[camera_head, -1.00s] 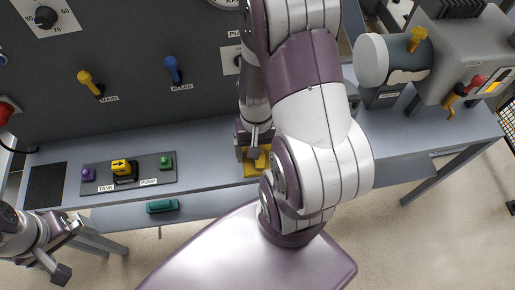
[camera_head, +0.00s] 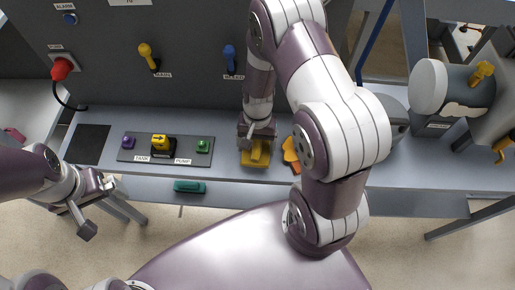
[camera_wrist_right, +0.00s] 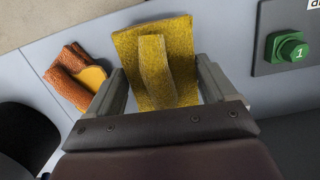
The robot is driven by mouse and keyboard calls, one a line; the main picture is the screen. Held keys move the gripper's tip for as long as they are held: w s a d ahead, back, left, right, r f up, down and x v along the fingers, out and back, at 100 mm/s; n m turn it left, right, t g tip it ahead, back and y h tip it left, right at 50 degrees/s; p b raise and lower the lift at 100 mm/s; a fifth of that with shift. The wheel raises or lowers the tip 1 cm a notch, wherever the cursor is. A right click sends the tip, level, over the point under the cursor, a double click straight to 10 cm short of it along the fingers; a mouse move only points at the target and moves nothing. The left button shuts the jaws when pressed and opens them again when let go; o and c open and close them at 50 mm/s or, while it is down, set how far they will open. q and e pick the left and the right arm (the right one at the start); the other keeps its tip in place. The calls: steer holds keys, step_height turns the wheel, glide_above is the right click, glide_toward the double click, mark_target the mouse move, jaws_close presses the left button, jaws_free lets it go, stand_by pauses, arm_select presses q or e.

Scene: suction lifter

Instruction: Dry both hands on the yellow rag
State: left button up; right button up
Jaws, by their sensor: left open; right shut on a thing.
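The yellow rag (camera_head: 256,154) lies on the grey bench below my right gripper (camera_head: 257,132). In the right wrist view the rag (camera_wrist_right: 181,47) has a raised strip that stands between the two fingers of the right gripper (camera_wrist_right: 158,88), which is shut on it. The rag appears to rest on the bench still. My left gripper (camera_head: 92,211) is open and empty at the lower left, in front of the bench edge and away from the rag.
An orange-and-yellow cloth-like thing (camera_wrist_right: 80,75) lies beside the rag. A panel with a purple button, yellow switch (camera_head: 160,142) and green button (camera_head: 203,146) is left of it. A teal handle (camera_head: 189,186) is on the front edge. A grey machine (camera_head: 440,88) stands right.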

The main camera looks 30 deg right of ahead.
mark_target(257, 151)
step_height(257, 151, down, 3)
steer(key=shift+s+r+p, duration=0.15)
steer(key=shift+p, duration=0.25)
steer(key=shift+f, duration=0.35)
steer(key=shift+f+b, duration=0.2)
steer(key=shift+b, duration=0.1)
steer(key=o, duration=0.6)
steer(key=shift+c, duration=0.2)
